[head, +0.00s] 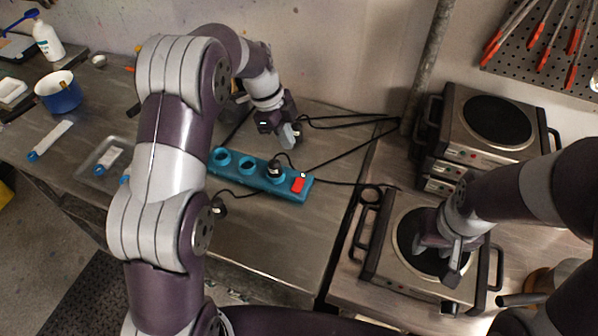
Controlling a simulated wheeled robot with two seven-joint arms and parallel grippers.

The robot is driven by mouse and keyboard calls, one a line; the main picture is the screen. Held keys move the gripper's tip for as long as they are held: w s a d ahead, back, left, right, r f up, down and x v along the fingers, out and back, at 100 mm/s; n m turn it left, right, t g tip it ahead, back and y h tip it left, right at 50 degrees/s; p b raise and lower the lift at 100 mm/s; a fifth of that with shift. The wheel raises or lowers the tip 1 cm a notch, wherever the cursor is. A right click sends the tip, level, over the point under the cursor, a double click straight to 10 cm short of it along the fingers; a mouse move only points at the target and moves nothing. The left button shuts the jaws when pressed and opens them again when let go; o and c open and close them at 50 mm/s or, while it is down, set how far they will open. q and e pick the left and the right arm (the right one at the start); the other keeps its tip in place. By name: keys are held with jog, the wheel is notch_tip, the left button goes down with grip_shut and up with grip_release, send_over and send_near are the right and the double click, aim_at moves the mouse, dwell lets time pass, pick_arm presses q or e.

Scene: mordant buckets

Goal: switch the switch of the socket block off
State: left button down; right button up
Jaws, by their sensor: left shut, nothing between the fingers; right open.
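The blue socket block (230,163) lies on the metal table, running from left to lower right. Its red switch (298,184) is at the right end; I cannot tell which way it is tipped. A black plug (274,169) sits in the socket beside the switch. My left gripper (290,140) is shut and empty, above and behind the block, pointing down, apart from the switch. My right gripper (439,262) is open over the front hot plate (405,290) at the right. My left arm hides part of the table left of the block.
Black cables run behind and right of the block. Stacked hot plates (492,118) stand at the back right. A blue pot (58,92), a white bottle (47,41) and small trays are at the left.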

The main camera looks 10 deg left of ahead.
pick_arm(q)
jog(key=b, duration=0.5)
send_near(303, 182)
pick_arm(e)
notch_tip(303, 182, down, 5)
jog(key=shift+f, duration=0.1)
pick_arm(q)
jog(key=p+x, duration=0.2)
jog(key=x, duration=0.3)
jog(key=shift+s+d, duration=0.2)
jog(key=shift+d, duration=0.05)
jog(key=shift+w+f, duration=0.1)
jog(key=shift+f, duration=0.4)
pick_arm(e)
notch_tip(303, 182, up, 2)
jog(key=shift+r, duration=0.25)
